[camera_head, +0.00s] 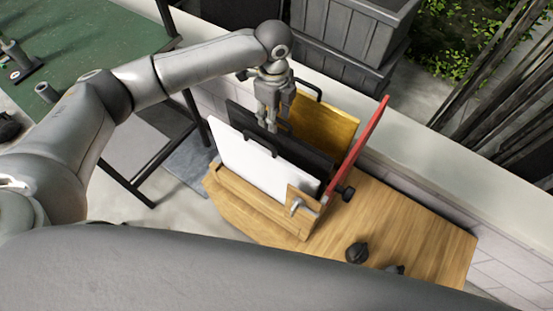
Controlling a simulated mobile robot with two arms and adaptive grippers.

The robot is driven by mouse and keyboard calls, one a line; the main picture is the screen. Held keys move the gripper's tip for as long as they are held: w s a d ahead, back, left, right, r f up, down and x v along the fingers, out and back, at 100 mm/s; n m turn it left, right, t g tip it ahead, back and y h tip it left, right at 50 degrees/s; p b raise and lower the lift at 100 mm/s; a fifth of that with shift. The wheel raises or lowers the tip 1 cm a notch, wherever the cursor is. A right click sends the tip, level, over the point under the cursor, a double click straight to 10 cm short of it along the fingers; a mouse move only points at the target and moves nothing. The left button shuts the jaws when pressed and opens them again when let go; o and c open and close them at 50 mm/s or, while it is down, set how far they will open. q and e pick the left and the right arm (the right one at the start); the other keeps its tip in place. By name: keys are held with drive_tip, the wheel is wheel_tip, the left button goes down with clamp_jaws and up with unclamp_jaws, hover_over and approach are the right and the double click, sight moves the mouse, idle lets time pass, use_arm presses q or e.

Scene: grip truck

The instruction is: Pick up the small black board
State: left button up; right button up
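The black board (300,152) stands on edge in a wooden rack, between a white board (250,168) in front and a yellow board (330,122) behind. My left gripper (269,126) comes down from above at the black board's top edge, with its fingers pointing down. The fingers overlap the top edge in this view, and any handle there is hidden. I cannot tell whether they are shut on the board. My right gripper is not in view.
A red board (361,138) leans at the rack's right end. The wooden table (410,222) is mostly clear on the right, with small dark objects (357,252) near its front edge. A low wall (440,165) runs behind, and a green-topped table (85,40) stands at left.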

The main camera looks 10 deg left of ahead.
use_arm(q)
drive_tip(key=shift+w+f, duration=0.15)
drive_tip(key=shift+f, duration=0.2)
drive_tip(key=f+p, duration=0.1)
drive_tip(key=f, duration=0.1)
drive_tip(key=f+p, duration=0.1)
drive_tip(key=f, duration=0.1)
drive_tip(key=shift+w+d+f, duration=0.15)
drive_tip(key=shift+d+f, duration=0.05)
drive_tip(key=shift+f, duration=0.35)
drive_tip(key=shift+w+f, duration=0.1)
drive_tip(key=shift+f, duration=0.05)
drive_tip(key=shift+c, duration=2.5)
clamp_jaws()
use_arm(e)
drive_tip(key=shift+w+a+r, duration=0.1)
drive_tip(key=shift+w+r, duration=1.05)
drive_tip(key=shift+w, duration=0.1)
